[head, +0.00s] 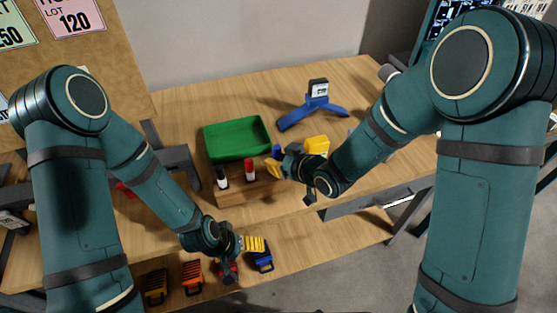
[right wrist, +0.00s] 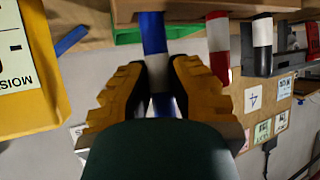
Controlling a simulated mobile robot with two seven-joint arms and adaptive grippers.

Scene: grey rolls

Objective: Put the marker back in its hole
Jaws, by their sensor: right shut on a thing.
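A wooden block (head: 235,195) stands near the table's front edge. A black-and-white marker (head: 222,178) and a red-and-white marker (head: 250,168) stand upright in it. My right gripper (head: 274,167), with yellow fingers, is at the block's right end. In the right wrist view it is shut on the blue marker (right wrist: 153,35), around its white band. That marker looks upright, in line with the red marker (right wrist: 217,35), its end meeting the block's edge (right wrist: 200,6) in the picture. I cannot tell whether it is in a hole. My left gripper (head: 244,244) is low in front of the table, its opening unclear.
A green tray (head: 237,154) lies behind the block. A blue stand (head: 312,108) is farther back. A yellow object (head: 316,144) is close beside my right gripper. Several coloured items, including a blue one (head: 262,260), are on a lower shelf. The table's back middle is clear.

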